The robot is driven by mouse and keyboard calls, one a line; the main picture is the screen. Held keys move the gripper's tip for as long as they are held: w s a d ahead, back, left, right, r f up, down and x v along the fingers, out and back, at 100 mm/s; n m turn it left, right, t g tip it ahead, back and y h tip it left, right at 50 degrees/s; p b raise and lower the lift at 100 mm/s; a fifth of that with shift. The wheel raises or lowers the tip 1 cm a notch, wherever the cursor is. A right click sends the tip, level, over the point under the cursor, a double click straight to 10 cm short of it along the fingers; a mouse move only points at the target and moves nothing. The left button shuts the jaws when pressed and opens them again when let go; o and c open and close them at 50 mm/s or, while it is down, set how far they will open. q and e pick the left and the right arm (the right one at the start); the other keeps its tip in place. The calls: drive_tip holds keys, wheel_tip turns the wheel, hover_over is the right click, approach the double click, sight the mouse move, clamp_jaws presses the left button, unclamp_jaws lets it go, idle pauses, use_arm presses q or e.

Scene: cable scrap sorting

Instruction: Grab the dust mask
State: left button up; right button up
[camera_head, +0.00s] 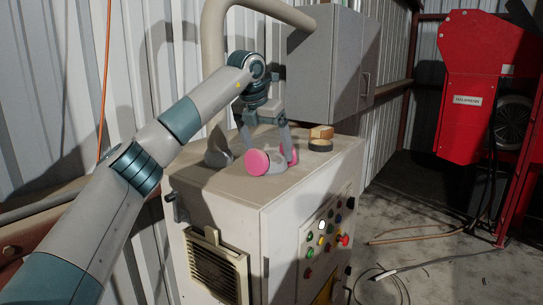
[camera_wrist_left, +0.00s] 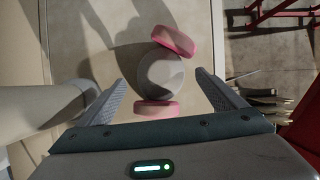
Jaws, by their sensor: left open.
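The dust mask is a grey respirator (camera_wrist_left: 160,75) with two round pink filters. In the head view, the mask's pink filter (camera_head: 257,162) shows on top of the beige control cabinet (camera_head: 225,183), near its front edge. My left gripper (camera_head: 266,146) points down over the mask with its fingers apart. In the left wrist view, the fingers of my left gripper (camera_wrist_left: 160,82) stand on either side of the grey body, with a visible gap on both sides. The gripper partly hides the mask in the head view. My right gripper is not in view.
A small orange-brown block (camera_head: 322,132) and a dark round disc (camera_head: 320,146) lie right of the mask on the cabinet top. A grey box (camera_head: 325,65) hangs behind, and a thick pipe (camera_head: 213,50) rises at the left. Red machinery (camera_head: 485,90) stands at the right.

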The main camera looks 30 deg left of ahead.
use_arm(q)
drive_tip(key=shift+p+x, duration=0.55)
drive_tip(key=shift+x, duration=0.7)
drive_tip(key=c, duration=1.3)
drive_tip(key=shift+r, duration=0.1)
drive_tip(key=shift+r+b, duration=0.75)
drive_tip(key=shift+b, duration=0.1)
wheel_tip(320, 180, up, 2)
drive_tip(key=shift+r+b, duration=0.1)
drive_tip(key=shift+b, duration=0.55)
drive_tip(key=shift+s+d+r+b, duration=0.95)
drive_tip(key=shift+d+r, duration=0.25)
drive_tip(key=shift+d, duration=0.55)
drive_tip(key=shift+s+d+r+b, duration=0.95)
drive_tip(key=shift+d+r, duration=0.25)
drive_tip(key=shift+d, duration=0.55)
drive_tip(key=shift+s+d+r+b, duration=0.8)
drive_tip(key=shift+d+r+b, duration=0.35)
drive_tip(key=shift+d, duration=0.6)
